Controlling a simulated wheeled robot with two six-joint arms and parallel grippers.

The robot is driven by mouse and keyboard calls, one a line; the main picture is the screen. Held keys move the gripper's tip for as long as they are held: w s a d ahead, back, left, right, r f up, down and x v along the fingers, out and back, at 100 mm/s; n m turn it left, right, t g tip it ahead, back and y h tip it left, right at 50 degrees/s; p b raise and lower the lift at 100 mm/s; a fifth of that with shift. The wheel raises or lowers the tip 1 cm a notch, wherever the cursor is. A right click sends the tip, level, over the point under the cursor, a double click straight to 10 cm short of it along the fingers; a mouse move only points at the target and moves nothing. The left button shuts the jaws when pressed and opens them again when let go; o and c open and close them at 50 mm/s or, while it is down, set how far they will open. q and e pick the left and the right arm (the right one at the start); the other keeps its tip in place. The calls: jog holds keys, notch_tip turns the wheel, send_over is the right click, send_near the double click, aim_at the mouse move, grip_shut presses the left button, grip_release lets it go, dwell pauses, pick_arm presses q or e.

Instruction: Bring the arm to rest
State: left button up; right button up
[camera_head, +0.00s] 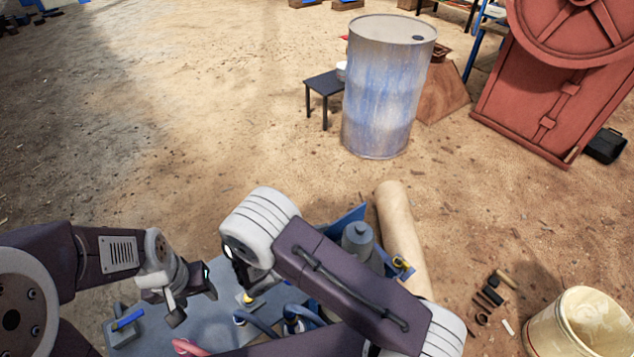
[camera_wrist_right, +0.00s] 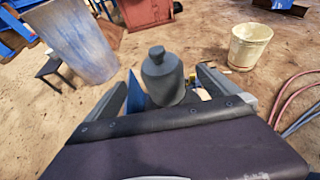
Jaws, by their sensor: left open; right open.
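My left gripper (camera_head: 194,299) is open and looks empty, above the left part of the blue-grey bench top (camera_head: 205,327) in the head view. My right arm (camera_head: 340,275) crosses the lower middle of that view and is bent at a white joint.
A blue-white barrel (camera_head: 385,90) stands ahead beside a small dark table (camera_head: 324,85). A red machine (camera_head: 560,90) is at the upper right. A cream bucket (camera_head: 585,325) and small loose parts (camera_head: 488,298) lie at the lower right. The sandy floor at the left is clear.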

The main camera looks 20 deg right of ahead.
jog(key=w+d+r+m+g+p, duration=0.25)
jog(key=d+r+m, duration=0.2)
jog(key=r, duration=0.25)
jog(key=s+d+r+m+g+y, duration=0.3)
jog(key=s+d+r+m+g, duration=0.1)
jog(key=s+d+r+m, duration=0.25)
jog(key=s+a+m+y+p, duration=0.2)
jog(key=s+m+y, duration=0.4)
jog(key=s, duration=0.1)
jog(key=w+a+f+m+t+y, duration=0.1)
jog(key=a+f+m+t+y, duration=0.1)
jog(key=a+m, duration=0.3)
jog(key=shift+w+a+m+y, duration=0.4)
jog(key=shift+a+y, duration=0.5)
jog(key=shift+a, duration=0.3)
